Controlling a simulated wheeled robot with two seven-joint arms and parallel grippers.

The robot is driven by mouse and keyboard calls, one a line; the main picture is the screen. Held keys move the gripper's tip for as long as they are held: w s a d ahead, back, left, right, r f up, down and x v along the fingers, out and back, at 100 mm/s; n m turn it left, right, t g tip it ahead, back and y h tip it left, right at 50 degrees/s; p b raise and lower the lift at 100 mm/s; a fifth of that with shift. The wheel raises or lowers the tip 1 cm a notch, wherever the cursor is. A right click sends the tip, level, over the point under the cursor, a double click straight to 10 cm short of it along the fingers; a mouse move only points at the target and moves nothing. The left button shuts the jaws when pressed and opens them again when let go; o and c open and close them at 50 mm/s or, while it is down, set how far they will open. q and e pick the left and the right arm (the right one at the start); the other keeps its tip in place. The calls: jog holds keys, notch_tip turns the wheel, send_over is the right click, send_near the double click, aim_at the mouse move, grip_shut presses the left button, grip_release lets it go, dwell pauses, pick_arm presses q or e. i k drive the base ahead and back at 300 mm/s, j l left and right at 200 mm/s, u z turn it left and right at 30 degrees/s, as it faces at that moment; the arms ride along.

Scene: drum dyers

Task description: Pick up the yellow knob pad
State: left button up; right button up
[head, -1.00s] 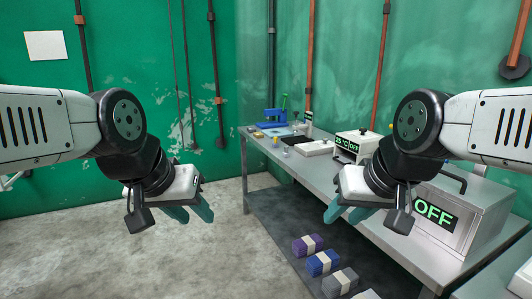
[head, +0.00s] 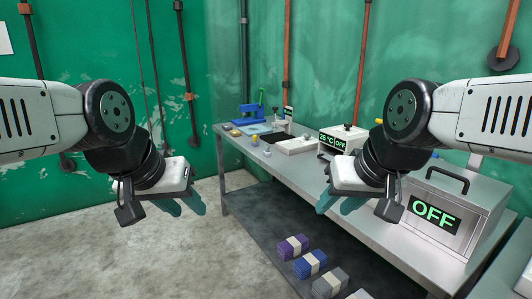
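Small yellow items show on the far part of the long grey table: one (head: 255,140) near its left edge, and a flatter yellowish one (head: 235,132) farther back. A yellow spot (head: 378,121) also shows behind the white box, partly hidden by my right arm. They are too small for me to tell which is the yellow knob pad. My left gripper (head: 188,205) hangs over the floor left of the table, its teal fingers apart and empty. My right gripper (head: 336,203) is in front of the table, its fingers apart and empty. Both are well short of the yellow items.
The grey table (head: 300,178) runs along the right wall. It holds a blue press (head: 251,113), a white device (head: 297,144), a white box reading 25 °C OFF (head: 343,140) and a large metal box reading OFF (head: 455,207). Colored bundles (head: 293,247) lie on the lower shelf. The left floor is clear.

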aim_at(254, 144)
jog(key=i+j+z, duration=0.15)
jog(key=i+j, duration=0.75)
jog(key=i, duration=0.3)
jog(key=i+j+z, duration=0.1)
jog(key=i+j, duration=1)
jog(key=i+l, duration=0.05)
jog(key=i, duration=0.05)
